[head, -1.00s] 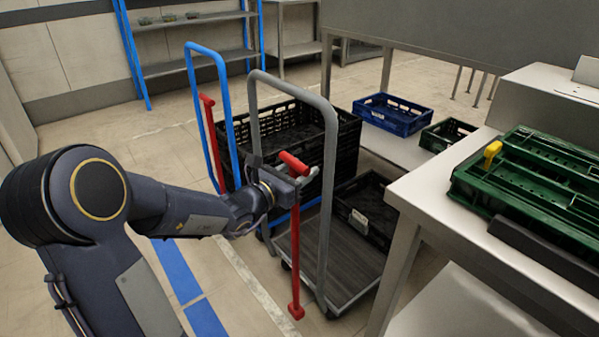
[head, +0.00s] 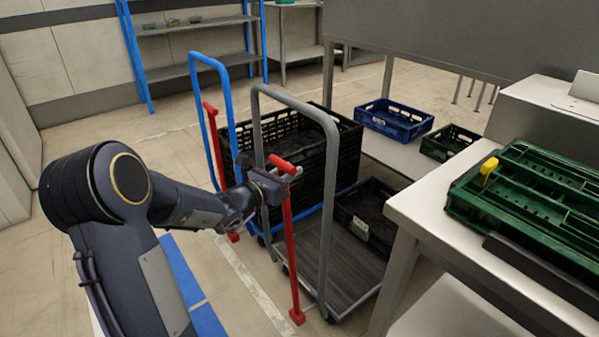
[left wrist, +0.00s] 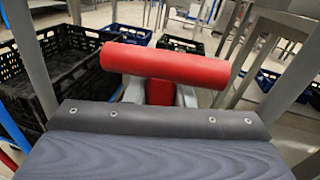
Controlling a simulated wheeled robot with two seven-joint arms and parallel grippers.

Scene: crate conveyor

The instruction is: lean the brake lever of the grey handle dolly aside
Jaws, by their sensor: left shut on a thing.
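The grey handle dolly (head: 334,240) stands in the middle of the head view. Its red brake lever (head: 292,250) rises from the floor end to a red T-shaped top, with its top tilted slightly to the left. My left gripper (head: 287,176) reaches in from the left and is shut on the lever just under the crossbar. In the left wrist view the red crossbar (left wrist: 165,65) lies across in front of the gripper, and the stem sits between the fingers (left wrist: 160,95). The right gripper is in neither view.
A blue handle dolly (head: 216,120) with its own red lever (head: 211,140) stands just left. Black crates (head: 335,160) sit on the dollies. A steel table (head: 425,215) with green crates (head: 540,185) is close on the right. A blue crate (head: 395,120) lies behind.

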